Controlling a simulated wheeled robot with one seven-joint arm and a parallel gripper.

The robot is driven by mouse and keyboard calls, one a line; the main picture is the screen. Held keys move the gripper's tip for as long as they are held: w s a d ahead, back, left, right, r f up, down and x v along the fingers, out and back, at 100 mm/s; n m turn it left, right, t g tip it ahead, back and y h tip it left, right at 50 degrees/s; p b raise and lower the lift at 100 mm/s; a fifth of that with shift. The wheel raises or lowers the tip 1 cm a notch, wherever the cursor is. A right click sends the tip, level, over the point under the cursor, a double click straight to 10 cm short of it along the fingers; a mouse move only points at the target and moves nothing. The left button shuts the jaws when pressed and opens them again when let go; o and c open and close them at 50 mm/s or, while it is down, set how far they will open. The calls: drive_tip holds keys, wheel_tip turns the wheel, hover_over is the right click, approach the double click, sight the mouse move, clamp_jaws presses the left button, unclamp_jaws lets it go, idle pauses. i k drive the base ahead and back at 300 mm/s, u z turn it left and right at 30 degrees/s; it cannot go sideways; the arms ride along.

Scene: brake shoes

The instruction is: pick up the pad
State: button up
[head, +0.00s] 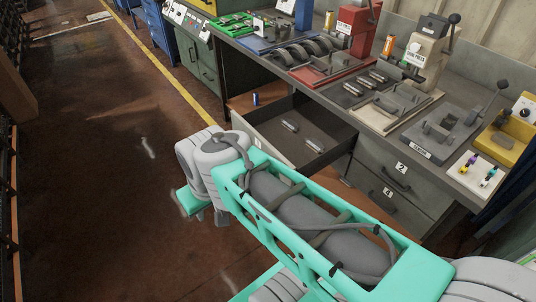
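Two small grey metallic pieces that look like pads lie in an open drawer (262,118), one nearer its left side (290,125) and one farther right (314,146). Similar pieces (353,89) lie on the bench top, so I cannot tell which one is the pad. My arm reaches across the front of the bench to the left. Its end, with my gripper (198,210), hangs over the floor left of the drawer, apart from these pieces. The wrist mostly hides the fingers, and I cannot see whether they are open or hold anything.
The bench top holds a red press (358,30), a cream press (430,55), curved brake shoes (305,48), a grey fixture (440,128) and a yellow block (508,140). A small blue can (255,99) stands by the drawer. The floor (90,180) at left is clear.

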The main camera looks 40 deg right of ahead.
sight(316, 145)
drive_tip(key=z, duration=0.35)
drive_tip(key=i, duration=0.3)
drive_tip(key=z, duration=1.05)
drive_tip(key=k, duration=0.5)
drive_tip(key=z, duration=1.05)
drive_tip(key=i, duration=0.85)
drive_tip(key=u, duration=0.75)
drive_tip(key=i, duration=0.55)
drive_tip(key=u, duration=0.65)
